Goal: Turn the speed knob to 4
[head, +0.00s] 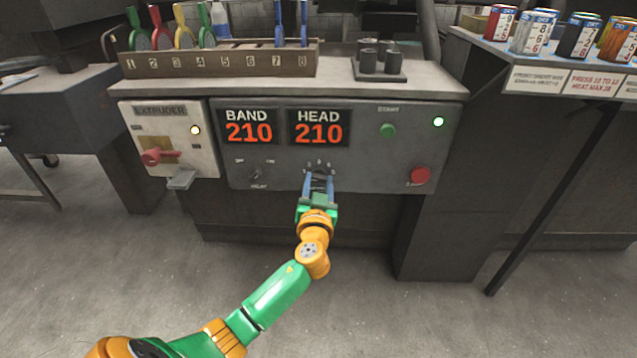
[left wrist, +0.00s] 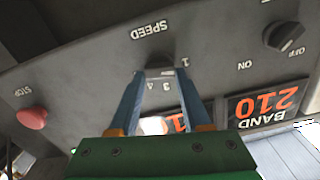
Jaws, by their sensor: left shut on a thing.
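The speed knob (left wrist: 159,66) is a small dark knob on the grey control panel (head: 365,168), with SPEED lettered beside it. It sits between the fingertips of my left gripper (head: 318,178), which is shut on it. The left wrist view sees the panel upside down, with the gripper (left wrist: 159,75) reaching up to the knob. The numbers 1 and 3 show near the knob there, and another mark is partly covered. The fingers hide much of the knob, and I cannot tell where its pointer stands. My right gripper is in neither view.
Left of the speed knob is an OFF/ON knob (head: 254,174). A red stop button (head: 420,175) and green start button (head: 387,131) are to the right. BAND (head: 249,128) and HEAD (head: 318,127) displays read 210. The extruder box (head: 170,140) has a red switch.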

